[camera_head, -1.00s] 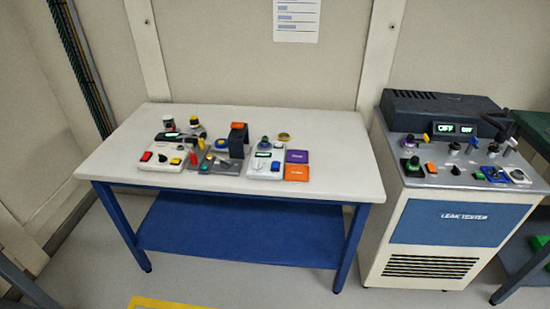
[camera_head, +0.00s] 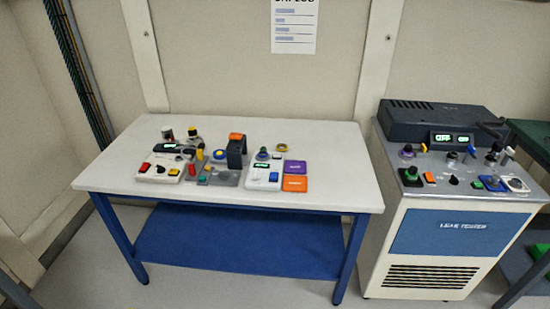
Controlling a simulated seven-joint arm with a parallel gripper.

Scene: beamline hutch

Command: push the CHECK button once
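No label reading CHECK is legible, so I cannot tell which button it is. On the white table (camera_head: 325,152) stand several small control boxes. The left white box (camera_head: 153,179) has a red button (camera_head: 145,168) and a yellow button (camera_head: 173,172). The middle grey box (camera_head: 225,179) has small coloured controls and a dark upright part with an orange top (camera_head: 236,136). The right white box (camera_head: 262,186) has a small display and a blue button (camera_head: 274,177). My gripper is not in view.
A purple block (camera_head: 295,167) and an orange block (camera_head: 294,184) lie right of the boxes. The leak tester cabinet (camera_head: 455,233), with many knobs and buttons on top, stands right of the table. The table's right part is bare. Floor shows in front.

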